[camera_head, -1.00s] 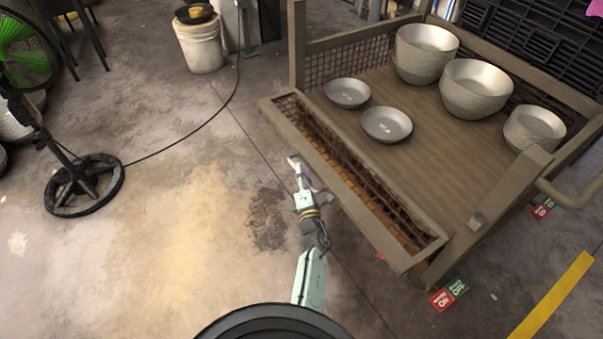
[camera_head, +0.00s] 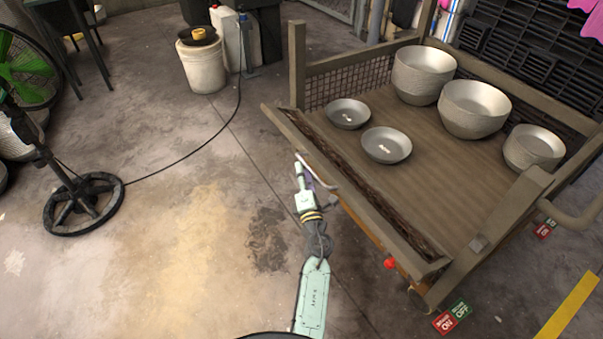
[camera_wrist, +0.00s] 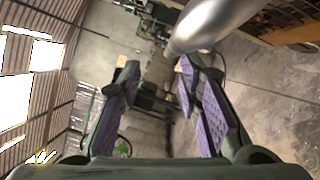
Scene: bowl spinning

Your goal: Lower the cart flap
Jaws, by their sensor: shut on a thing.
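The cart (camera_head: 330,75) stands at the right with a flat brown deck. Its flap (camera_head: 350,198) is a brown framed panel along the near left side, tilted, with its inner face showing as a narrow dark strip. A pale curved handle (camera_head: 318,174) shows at the flap's outer rail. My gripper (camera_head: 303,165) is at this handle. In the wrist view, a thick metal tube (camera_wrist: 215,22) lies at the tips of my purple-padded fingers (camera_wrist: 158,70). The fingers look apart there, and the exact contact is hard to see.
Stacked metal bowls (camera_head: 475,108) and two shallow bowls (camera_head: 386,145) sit on the deck. A green fan (camera_head: 25,75) and a black round stand base (camera_head: 84,204) are at left.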

